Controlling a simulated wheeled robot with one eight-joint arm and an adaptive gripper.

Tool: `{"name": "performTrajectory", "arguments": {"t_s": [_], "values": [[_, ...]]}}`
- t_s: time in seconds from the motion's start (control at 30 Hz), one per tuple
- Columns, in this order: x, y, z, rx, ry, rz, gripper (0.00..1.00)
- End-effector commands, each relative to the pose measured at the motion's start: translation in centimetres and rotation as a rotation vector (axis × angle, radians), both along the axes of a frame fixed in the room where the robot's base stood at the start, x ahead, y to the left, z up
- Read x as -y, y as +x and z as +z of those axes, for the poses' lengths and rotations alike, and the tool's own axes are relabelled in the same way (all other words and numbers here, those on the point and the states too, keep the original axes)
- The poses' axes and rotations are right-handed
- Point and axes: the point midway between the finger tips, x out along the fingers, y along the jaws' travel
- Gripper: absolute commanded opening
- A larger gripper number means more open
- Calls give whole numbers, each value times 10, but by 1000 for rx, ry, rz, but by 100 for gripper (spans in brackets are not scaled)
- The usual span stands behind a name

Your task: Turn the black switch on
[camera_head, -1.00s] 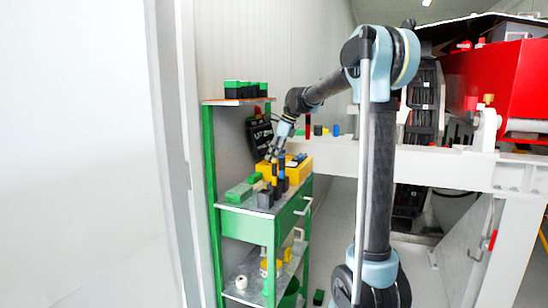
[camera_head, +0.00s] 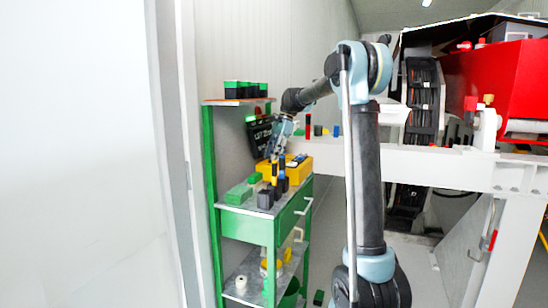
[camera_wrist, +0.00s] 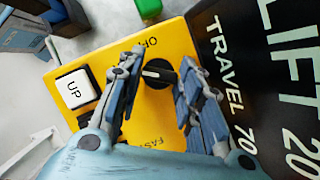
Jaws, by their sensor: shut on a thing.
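The black switch (camera_wrist: 158,73) is a round knob with a white pointer mark, on the yellow control box (camera_wrist: 150,125). The mark lies roughly sideways in the wrist view. The box top carries lettering that is partly covered, including "FAST". My gripper (camera_wrist: 161,77) has one finger on each side of the knob and is shut on it.
A white "UP" button (camera_wrist: 74,91) sits beside the knob. A black sign (camera_wrist: 250,60) with "LIFT" and "TRAVEL" lettering stands close by. The green cart (camera_head: 245,232) also bears green blocks (camera_head: 238,193) and dark upright items (camera_head: 265,200) near the box.

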Motion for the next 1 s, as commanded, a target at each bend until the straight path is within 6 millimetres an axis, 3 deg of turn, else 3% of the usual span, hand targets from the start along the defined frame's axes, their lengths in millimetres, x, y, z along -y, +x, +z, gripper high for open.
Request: {"name": "performTrajectory", "arguments": {"t_s": [0.73, 0.77, 0.83, 1.0], "values": [[0, 2, 0, 4, 0, 89, 9], [-1, 2, 0, 4, 0, 89, 38], [-1, 2, 0, 4, 0, 89, 53], [-1, 1, 0, 2, 1, 89, 53]]}}
